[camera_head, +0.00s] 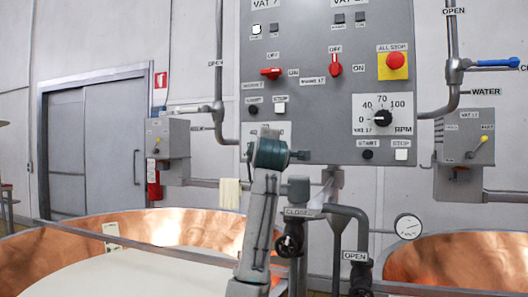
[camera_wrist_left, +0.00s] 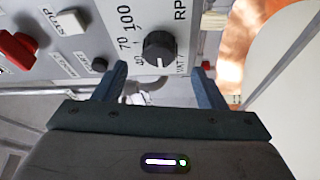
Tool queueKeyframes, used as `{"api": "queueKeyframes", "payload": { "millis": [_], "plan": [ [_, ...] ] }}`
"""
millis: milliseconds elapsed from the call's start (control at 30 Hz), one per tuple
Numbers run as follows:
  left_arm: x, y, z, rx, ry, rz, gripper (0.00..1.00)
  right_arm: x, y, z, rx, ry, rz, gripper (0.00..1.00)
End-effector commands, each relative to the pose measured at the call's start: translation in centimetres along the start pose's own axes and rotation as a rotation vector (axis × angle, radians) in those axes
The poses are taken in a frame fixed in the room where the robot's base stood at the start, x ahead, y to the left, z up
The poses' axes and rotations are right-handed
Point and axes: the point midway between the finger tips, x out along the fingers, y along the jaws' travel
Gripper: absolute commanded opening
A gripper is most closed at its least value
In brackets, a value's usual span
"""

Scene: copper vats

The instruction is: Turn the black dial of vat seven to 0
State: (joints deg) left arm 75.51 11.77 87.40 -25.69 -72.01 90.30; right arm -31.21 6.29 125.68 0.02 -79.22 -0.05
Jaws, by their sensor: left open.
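A black dial (camera_wrist_left: 158,48) on a white scale plate shows in the left wrist view. The plate's label looks like VAT 7. The dial's white mark points down in that picture; 70 and 100 are readable, but I cannot see the 0. My left gripper (camera_wrist_left: 158,72) is open, its fingertips apart on either side below the dial in the picture, holding nothing. In the head view my left gripper and wrist (camera_head: 268,152) cover this dial on the lower left of the grey panel (camera_head: 310,105); only the plate's top edge shows. My right gripper is not in view.
A similar black dial (camera_head: 383,118) with its own scale sits at the panel's right. Red switches (camera_head: 271,72) (camera_head: 335,68) and the all-stop button (camera_head: 396,61) are above. Pipes with valves (camera_head: 292,240) and copper vats (camera_head: 170,230) (camera_head: 450,262) lie below.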

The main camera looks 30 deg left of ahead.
Motion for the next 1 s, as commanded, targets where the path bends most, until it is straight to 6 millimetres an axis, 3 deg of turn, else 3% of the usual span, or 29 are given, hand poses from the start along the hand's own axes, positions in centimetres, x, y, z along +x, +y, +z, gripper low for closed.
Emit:
{"api": "queueKeyframes", "payload": {
  "millis": [100,300,1000],
  "plan": [
    [-2.0,-0.2,0.1,-0.001,-0.001,0.001,0.65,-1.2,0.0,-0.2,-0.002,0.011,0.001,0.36],
    [-3.7,-0.1,0.0,0.000,0.000,0.000,0.65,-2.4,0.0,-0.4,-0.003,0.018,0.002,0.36],
    [-3.9,0.0,0.0,0.000,0.001,-0.001,0.65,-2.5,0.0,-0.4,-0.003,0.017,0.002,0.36]
  ]
}}
